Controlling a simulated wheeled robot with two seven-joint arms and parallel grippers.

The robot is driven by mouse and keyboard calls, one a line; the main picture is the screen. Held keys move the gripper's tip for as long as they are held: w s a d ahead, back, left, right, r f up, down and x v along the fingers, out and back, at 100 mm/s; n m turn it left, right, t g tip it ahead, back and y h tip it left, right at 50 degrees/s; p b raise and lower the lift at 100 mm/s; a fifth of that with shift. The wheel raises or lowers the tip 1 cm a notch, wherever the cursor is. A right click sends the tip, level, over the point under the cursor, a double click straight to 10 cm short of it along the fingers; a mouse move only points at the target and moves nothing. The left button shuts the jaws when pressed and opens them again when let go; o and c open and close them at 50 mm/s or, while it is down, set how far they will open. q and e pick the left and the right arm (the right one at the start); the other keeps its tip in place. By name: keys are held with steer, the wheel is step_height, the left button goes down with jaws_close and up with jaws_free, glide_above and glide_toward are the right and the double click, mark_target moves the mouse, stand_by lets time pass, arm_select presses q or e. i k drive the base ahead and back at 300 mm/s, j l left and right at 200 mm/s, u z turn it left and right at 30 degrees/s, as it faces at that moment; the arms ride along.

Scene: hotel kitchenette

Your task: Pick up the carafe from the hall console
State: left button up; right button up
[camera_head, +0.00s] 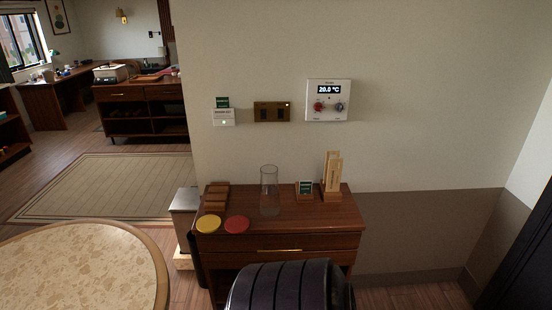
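A clear glass carafe (269,191) stands upright near the middle of the top of the hall console (285,243), a brown wooden unit against the wall. The carafe looks empty. Neither of my grippers is in view, and nothing touches the carafe.
A yellow disc (208,223) and a red disc (237,224) lie front left of the carafe, with a wooden rack (216,196) behind them. A small green sign (304,188) and a wooden holder (332,178) stand right. A dark ribbed object (285,287) is in front; a round table (85,265) is left.

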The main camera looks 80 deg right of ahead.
mark_target(269, 205)
steer(key=z, duration=2.55)
